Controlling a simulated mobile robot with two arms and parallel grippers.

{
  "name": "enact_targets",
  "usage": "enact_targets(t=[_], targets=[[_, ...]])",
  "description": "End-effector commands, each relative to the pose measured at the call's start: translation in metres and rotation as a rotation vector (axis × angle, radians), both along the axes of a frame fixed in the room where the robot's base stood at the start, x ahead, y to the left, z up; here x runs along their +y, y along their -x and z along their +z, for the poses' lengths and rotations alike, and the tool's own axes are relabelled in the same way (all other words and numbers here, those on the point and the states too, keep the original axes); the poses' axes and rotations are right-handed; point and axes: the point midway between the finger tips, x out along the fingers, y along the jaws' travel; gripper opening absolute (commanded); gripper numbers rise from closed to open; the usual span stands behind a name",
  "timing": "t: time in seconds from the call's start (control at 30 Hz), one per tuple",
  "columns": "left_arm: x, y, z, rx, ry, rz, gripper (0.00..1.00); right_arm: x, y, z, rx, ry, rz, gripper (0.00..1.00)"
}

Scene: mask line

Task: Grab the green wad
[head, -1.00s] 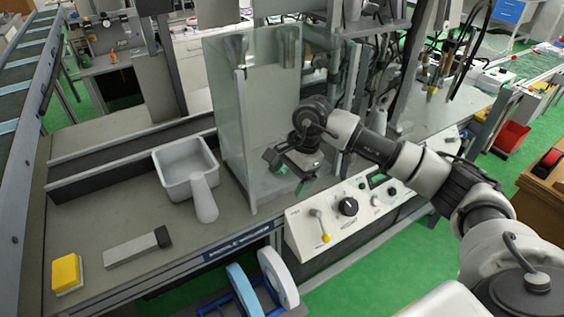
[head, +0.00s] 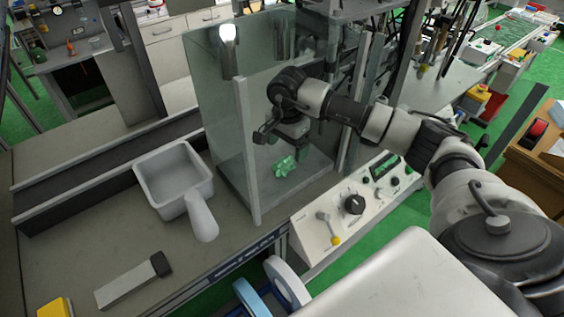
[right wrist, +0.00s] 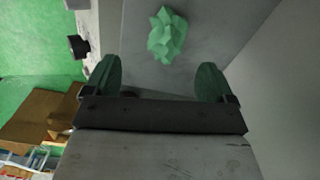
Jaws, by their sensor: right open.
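The green wad (head: 284,166) is a crumpled light-green lump on the grey floor of the glass-walled enclosure (head: 240,150). It also shows in the right wrist view (right wrist: 167,33), beyond the fingertips and roughly between them. My right gripper (head: 281,143) is inside the enclosure, above the wad and apart from it. In the right wrist view its two green finger pads (right wrist: 160,80) are spread wide with nothing between them. My left gripper is not in view.
A white scoop (head: 176,185) with a handle stands left of the enclosure. A grey block tool (head: 133,283) and a yellow sponge (head: 55,308) lie at the front left. A control panel (head: 352,203) with knobs sits at the front right. Glass walls stand close around the gripper.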

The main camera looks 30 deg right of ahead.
Motion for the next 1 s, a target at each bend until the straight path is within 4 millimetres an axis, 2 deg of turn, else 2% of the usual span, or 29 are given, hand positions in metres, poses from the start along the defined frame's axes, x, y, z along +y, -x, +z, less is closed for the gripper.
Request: enact_targets(t=[0.2, 0.4, 0.53, 0.83, 1.0], targets=[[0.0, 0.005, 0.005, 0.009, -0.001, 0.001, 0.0, 0.001, -0.001, -0.018, -0.001, -0.001, 0.0, 0.85], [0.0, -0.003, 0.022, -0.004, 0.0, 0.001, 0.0, 0.005, -0.006, -0.043, 0.003, -0.003, 0.0, 0.85], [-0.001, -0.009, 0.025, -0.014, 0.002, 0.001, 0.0, 0.005, -0.007, -0.061, 0.001, -0.002, 0.001, 0.85], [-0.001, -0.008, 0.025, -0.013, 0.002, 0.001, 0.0, 0.004, -0.007, -0.068, -0.002, -0.001, 0.001, 0.85], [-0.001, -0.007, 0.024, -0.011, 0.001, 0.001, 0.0, 0.004, -0.007, -0.068, -0.002, -0.001, 0.001, 0.61]])
